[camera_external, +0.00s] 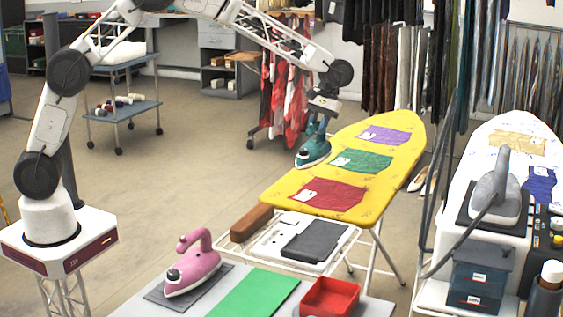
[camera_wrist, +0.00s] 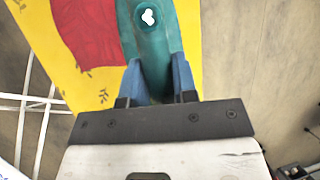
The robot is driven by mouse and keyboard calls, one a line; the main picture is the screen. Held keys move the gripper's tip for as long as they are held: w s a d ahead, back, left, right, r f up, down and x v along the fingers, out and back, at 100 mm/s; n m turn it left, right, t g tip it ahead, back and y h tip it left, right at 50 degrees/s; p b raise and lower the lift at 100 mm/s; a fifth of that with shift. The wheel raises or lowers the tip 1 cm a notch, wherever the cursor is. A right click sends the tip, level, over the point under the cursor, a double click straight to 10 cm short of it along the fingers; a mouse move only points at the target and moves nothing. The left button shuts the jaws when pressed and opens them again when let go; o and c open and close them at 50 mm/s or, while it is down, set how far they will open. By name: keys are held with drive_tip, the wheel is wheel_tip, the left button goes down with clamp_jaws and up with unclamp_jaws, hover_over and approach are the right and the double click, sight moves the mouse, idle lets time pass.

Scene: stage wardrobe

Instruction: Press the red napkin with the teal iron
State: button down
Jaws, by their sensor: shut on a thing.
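The teal iron (camera_external: 313,153) is held in my gripper (camera_external: 319,117), which is shut on its handle. In the external view it hangs by the left edge of the yellow ironing board (camera_external: 285,187), left of the green napkin. In the wrist view the iron (camera_wrist: 152,48) is between the blue fingers of my gripper (camera_wrist: 158,84) and partly covers the view of the red napkin (camera_wrist: 88,28). The red napkin (camera_external: 338,196) lies flat on the near end of the board, with a white mark on it. The iron's height above the board is hard to tell.
A green napkin (camera_external: 372,162) and a purple napkin (camera_external: 390,136) lie farther along the board. A brown block (camera_external: 251,222) and dark pad (camera_external: 314,241) are at its near end. A pink iron (camera_external: 192,266) and red tray (camera_external: 330,297) stand in front. A grey iron (camera_external: 494,195) is at right.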

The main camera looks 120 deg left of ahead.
sight(316, 144)
drive_tip(key=shift+f, duration=2.8)
wheel_tip(316, 144, up, 3)
drive_tip(key=n+t, duration=0.2)
drive_tip(key=n, duration=0.3)
drive_tip(key=shift+f, duration=0.2)
drive_tip(key=shift+w+r+n+t, duration=0.1)
drive_tip(key=shift+r+n+t, duration=0.45)
drive_tip(key=shift+n, duration=0.45)
drive_tip(key=shift+r+n+t, duration=0.45)
drive_tip(key=shift+r+n, duration=0.05)
drive_tip(key=shift+n, duration=0.5)
drive_tip(key=shift+f, duration=0.1)
